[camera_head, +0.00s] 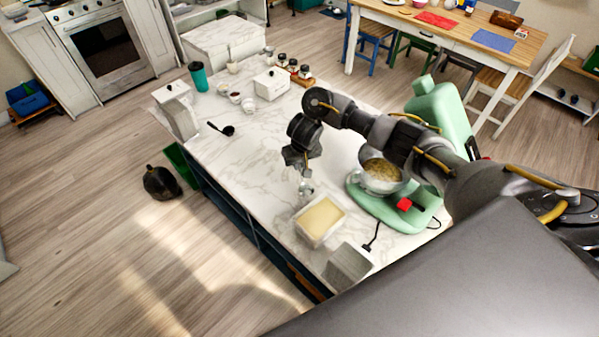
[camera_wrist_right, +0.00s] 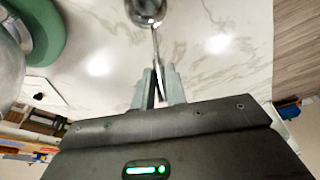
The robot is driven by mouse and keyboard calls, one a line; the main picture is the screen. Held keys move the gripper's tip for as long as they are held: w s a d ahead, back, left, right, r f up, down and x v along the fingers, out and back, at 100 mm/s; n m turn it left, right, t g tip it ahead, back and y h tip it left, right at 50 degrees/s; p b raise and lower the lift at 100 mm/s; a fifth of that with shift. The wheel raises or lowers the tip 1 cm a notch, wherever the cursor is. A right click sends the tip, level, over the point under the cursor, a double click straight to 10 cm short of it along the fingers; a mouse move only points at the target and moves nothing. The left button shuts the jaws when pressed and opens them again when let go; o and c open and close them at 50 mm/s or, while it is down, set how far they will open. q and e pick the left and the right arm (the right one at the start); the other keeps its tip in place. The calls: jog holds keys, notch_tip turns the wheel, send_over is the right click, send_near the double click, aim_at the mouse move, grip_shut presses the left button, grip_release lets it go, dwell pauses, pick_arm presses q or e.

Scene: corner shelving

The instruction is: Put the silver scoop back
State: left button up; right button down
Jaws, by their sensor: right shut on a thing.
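My right gripper (camera_head: 300,163) hangs above the white marble counter, fingers down. It is shut on the handle of the silver scoop (camera_head: 306,187). In the right wrist view the scoop's round shiny head (camera_wrist_right: 146,10) is at the top edge, partly cut off, and its thin handle runs between the fingertips (camera_wrist_right: 158,88). In the head view the scoop is just behind a white open container (camera_head: 312,238) with pale yellow contents. I cannot tell whether the scoop touches the counter. My left gripper is not in view.
A green stand mixer (camera_head: 440,105) with a metal bowl (camera_head: 381,184) stands right of the gripper. A pale box (camera_head: 348,264) is at the counter's near edge. A black ladle (camera_head: 222,129), small bowls, jars and canisters are farther back. Marble (camera_head: 255,165) left of the gripper is clear.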

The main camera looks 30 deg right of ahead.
aim_at(300, 169)
notch_tip(300, 169, down, 4)
jog(key=shift+r+b, duration=0.15)
jog(key=shift+b, duration=1)
jog(key=shift+r, duration=0.15)
jog(key=c, duration=1.4)
grip_release()
jog(key=shift+f, duration=0.2)
jog(key=shift+c, duration=0.2)
